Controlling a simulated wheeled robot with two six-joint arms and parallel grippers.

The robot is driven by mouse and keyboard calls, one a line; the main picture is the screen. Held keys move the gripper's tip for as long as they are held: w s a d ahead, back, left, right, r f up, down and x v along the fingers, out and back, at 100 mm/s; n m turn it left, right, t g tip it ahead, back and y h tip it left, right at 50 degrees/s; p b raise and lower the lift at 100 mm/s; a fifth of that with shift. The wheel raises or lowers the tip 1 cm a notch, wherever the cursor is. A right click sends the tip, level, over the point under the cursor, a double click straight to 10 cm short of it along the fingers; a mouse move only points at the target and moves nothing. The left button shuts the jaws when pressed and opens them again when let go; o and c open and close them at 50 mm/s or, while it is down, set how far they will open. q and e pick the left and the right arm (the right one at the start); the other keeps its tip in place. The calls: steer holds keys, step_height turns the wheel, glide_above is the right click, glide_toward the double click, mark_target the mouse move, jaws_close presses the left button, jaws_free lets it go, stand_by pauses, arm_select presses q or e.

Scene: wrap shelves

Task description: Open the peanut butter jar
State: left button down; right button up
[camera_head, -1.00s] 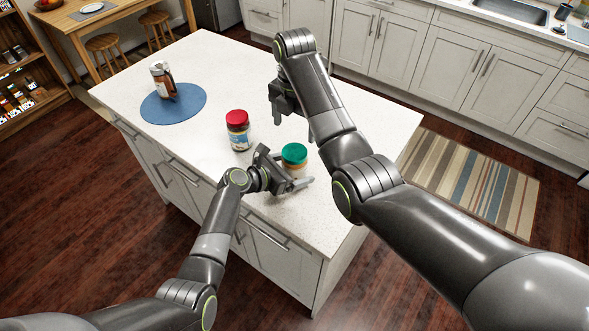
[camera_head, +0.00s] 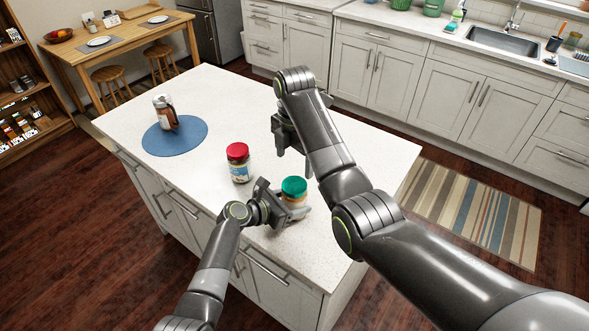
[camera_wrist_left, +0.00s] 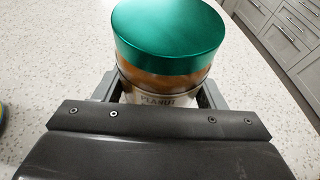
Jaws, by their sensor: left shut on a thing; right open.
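The peanut butter jar (camera_head: 294,198) has a green lid (camera_head: 294,187) and stands upright on the island near its front edge. In the left wrist view, its green lid (camera_wrist_left: 169,38) is on the jar, and part of the label (camera_wrist_left: 163,99) reads "PEANUT". My left gripper (camera_head: 291,210) is shut around the jar's body, below the lid, with a finger on either side. My right gripper (camera_head: 293,148) is open above the counter, behind and above the jar. The right forearm hides part of it.
The white island top (camera_head: 330,235) carries a red-lidded jar (camera_head: 239,163) left of the peanut butter jar. The counter's back middle is clear.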

mark_target(294, 185)
steer(key=m, duration=0.4)
steer(key=shift+m, duration=0.4)
steer(key=m, duration=0.2)
steer(key=shift+m, duration=0.4)
steer(key=m, duration=0.7)
steer(key=shift+m, duration=0.4)
steer(key=m, duration=0.4)
steer(key=shift+m, duration=0.3)
steer(key=m, duration=3.1)
steer(key=shift+f+m, duration=0.3)
steer(key=shift+f, duration=3.7)
